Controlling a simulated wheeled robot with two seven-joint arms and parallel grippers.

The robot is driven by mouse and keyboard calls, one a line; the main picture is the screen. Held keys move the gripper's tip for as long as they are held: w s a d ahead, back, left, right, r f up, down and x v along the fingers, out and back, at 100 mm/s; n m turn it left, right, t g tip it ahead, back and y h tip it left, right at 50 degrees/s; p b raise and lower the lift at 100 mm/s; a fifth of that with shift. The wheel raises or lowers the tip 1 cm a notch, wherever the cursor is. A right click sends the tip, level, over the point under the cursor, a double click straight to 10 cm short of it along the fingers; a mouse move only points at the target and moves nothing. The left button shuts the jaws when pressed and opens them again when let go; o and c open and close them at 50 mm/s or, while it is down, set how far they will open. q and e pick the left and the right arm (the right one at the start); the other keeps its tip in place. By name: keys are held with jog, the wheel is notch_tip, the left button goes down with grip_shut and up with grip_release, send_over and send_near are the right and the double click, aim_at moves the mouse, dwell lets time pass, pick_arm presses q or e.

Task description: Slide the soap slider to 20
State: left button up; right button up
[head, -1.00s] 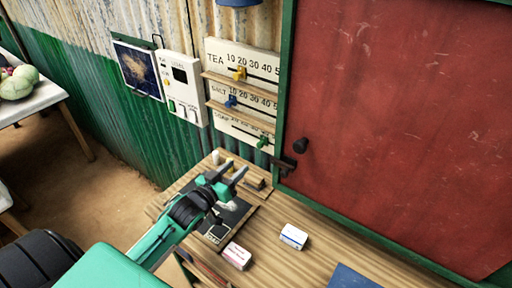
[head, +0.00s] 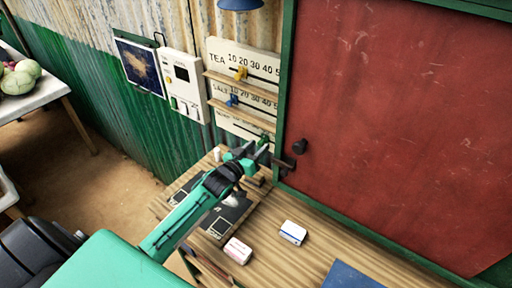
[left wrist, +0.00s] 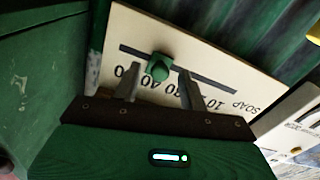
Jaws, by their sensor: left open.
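The soap slider's green knob (left wrist: 158,66) sits on the dark slot of the white SOAP board (left wrist: 225,70), close to the 40 mark in the left wrist view, where the board appears upside down. In the head view the knob (head: 265,139) shows just above my left gripper (head: 260,149), which partly covers the SOAP board. My left gripper is open, with its two fingers (left wrist: 160,88) pointing at the board. The knob appears just beyond the fingers, nearer the left one; I cannot tell whether they touch. My right gripper is not in view.
The yellow TEA knob (head: 241,73) and blue SALT knob (head: 232,101) sit on boards above, with wooden ledges between. A red panel (head: 400,130) in a green frame stands close right. Two small boxes (head: 293,232) lie on the wooden counter (head: 305,265).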

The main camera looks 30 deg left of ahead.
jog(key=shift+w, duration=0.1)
pick_arm(q)
jog(key=shift+c, duration=0.9)
jog(key=c, duration=0.7)
grip_shut()
jog(key=a, duration=0.5)
jog(key=w+a+b, duration=0.1)
jog(key=a, duration=0.1)
jog(key=shift+a+f, duration=0.1)
jog(key=shift+a, duration=0.1)
jog(key=shift+w+a, duration=0.1)
jog(key=shift+a, duration=0.4)
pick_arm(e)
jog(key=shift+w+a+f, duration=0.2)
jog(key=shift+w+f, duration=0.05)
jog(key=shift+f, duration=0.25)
